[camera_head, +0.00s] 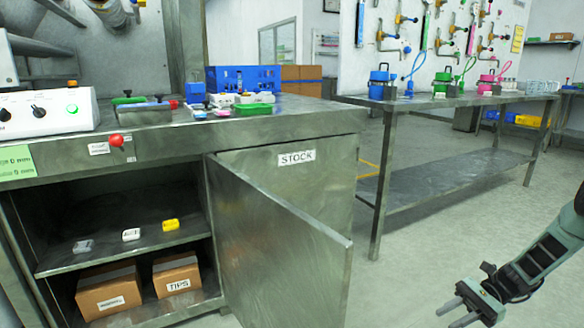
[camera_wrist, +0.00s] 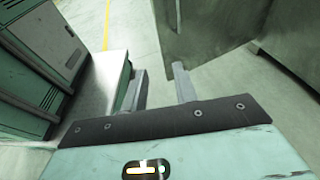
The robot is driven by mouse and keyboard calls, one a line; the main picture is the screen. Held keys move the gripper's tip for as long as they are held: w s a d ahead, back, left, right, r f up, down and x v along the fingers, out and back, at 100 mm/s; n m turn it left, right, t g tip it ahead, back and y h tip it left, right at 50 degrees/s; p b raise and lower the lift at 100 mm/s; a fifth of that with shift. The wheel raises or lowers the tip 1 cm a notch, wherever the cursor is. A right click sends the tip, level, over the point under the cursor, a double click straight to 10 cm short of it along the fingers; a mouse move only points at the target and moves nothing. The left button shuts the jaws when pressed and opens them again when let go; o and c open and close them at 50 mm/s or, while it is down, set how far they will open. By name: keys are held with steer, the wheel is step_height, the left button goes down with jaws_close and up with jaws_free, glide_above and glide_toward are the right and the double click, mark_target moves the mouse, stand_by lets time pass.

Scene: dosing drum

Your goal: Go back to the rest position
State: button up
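My gripper (camera_head: 456,312) is at the lower right of the head view, over the bare floor and to the right of the open cabinet door. In the wrist view its two fingers (camera_wrist: 159,88) stand apart with nothing between them, so it is open and empty. My forearm comes in from the right edge of the head view. The cabinet door (camera_head: 280,235), labelled STOCK on the cabinet front above it, hangs open toward me. It also shows in the wrist view (camera_wrist: 205,28), ahead and to the right of the fingers.
The steel counter (camera_head: 235,125) carries a control box (camera_head: 45,113), a blue crate (camera_head: 245,78) and small packs. Inside the cabinet are small packs and two cardboard boxes (camera_head: 108,289). A long table (camera_head: 450,101) with colored canisters stands behind. The floor (camera_head: 420,240) between is clear.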

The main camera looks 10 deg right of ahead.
steer(key=s+a+r+n+t+h, duration=0.2)
steer(key=s+a+r+n+h, duration=0.1)
steer(key=a+r+n+h, duration=0.55)
steer(key=s+a+r+n+t+h, duration=0.25)
steer(key=a+r+n+h, duration=0.35)
steer(key=a+r+n, duration=0.45)
steer(key=s+a+r+n+g+p, duration=0.1)
steer(key=s+a+r+n+g, duration=0.15)
steer(key=s+a, duration=0.5)
steer(key=s+a+r+n+g, duration=0.1)
steer(key=s+a+r+n, duration=0.15)
steer(key=s+a, duration=0.45)
step_height(320, 180, up, 32)
steer(key=w+p, duration=0.1)
steer(key=p, duration=3.1)
steer(key=shift+a+p, duration=0.35)
steer(key=shift+a, duration=0.1)
steer(key=shift+r, duration=0.1)
